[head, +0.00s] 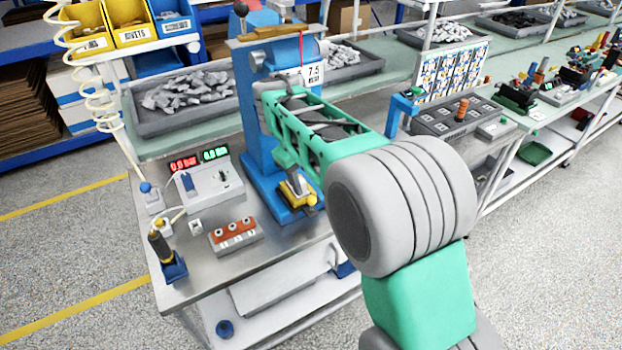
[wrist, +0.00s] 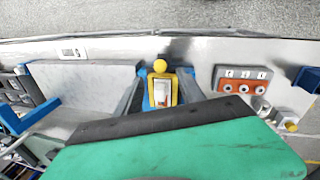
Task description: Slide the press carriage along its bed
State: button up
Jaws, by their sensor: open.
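The blue press (head: 262,105) stands on the steel bench. Its yellow press carriage (head: 296,187) sits low on the blue bed (head: 288,215), beside my arm. In the wrist view the carriage (wrist: 154,99) holds a white part with a reddish mark, and a round yellow knob (wrist: 160,66) stands at its far end. My gripper (wrist: 160,74) is open, with one grey finger on each side of the carriage and knob. I cannot tell whether either finger touches.
An orange-topped block with round sockets (head: 236,235) lies left of the press; it also shows in the wrist view (wrist: 243,80). A grey box with red and green displays (head: 212,187) stands behind it. A screwdriver in a blue holder (head: 168,260) is at the left edge.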

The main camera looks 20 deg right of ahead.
aim_at(311, 198)
jog(key=f, duration=0.2)
jog(key=d+f, duration=0.1)
jog(key=f, duration=0.4)
jog(key=shift+w+d+f, duration=0.1)
jog(key=shift+w+d, duration=0.05)
jog(key=shift+w, duration=0.15)
grip_shut()
dwell(0.9)
